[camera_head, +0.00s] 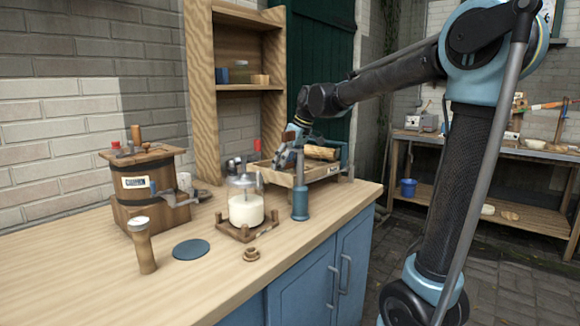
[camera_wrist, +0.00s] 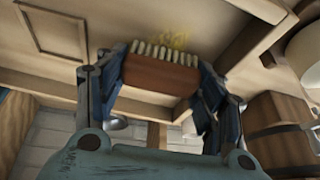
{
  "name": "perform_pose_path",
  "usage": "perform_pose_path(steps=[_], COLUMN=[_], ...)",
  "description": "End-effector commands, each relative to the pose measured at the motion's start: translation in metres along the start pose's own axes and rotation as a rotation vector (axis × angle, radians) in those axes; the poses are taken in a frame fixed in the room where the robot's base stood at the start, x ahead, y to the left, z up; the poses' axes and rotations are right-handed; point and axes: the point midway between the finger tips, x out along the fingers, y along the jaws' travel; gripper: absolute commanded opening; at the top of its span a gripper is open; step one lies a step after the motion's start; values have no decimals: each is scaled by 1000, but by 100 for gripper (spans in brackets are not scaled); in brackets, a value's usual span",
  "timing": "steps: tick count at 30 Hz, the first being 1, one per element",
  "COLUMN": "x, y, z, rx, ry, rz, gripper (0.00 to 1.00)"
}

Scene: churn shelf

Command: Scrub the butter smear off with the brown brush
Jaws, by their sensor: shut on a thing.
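My gripper (camera_head: 285,158) reaches over the shallow wooden tray at the back of the bench. In the wrist view, my gripper (camera_wrist: 160,85) is shut on the brown brush (camera_wrist: 160,76), with one finger at each end of its block. The brush's pale bristles (camera_wrist: 164,52) face the wooden surface. The yellow butter smear (camera_wrist: 178,40) lies on that surface, just beyond the bristles and partly hidden by them. I cannot tell whether the bristles touch it. The smear is not discernible in the head view.
The wooden tray (camera_head: 270,176) has raised walls around my gripper. A glass churn jar (camera_head: 246,209) and a blue-based post (camera_head: 300,204) stand in front of it. A wooden barrel churn (camera_head: 145,180) is at left.

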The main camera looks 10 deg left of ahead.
Motion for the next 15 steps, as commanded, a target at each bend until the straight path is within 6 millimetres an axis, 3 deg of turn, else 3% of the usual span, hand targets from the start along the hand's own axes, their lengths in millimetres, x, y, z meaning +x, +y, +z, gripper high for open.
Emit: perform_pose_path(steps=[12,15], x=[3,4], y=[-23,-32], z=[-1,0], rx=[-2,-1], ry=[-1,-1], rz=[-3,-9], gripper=[25,29])
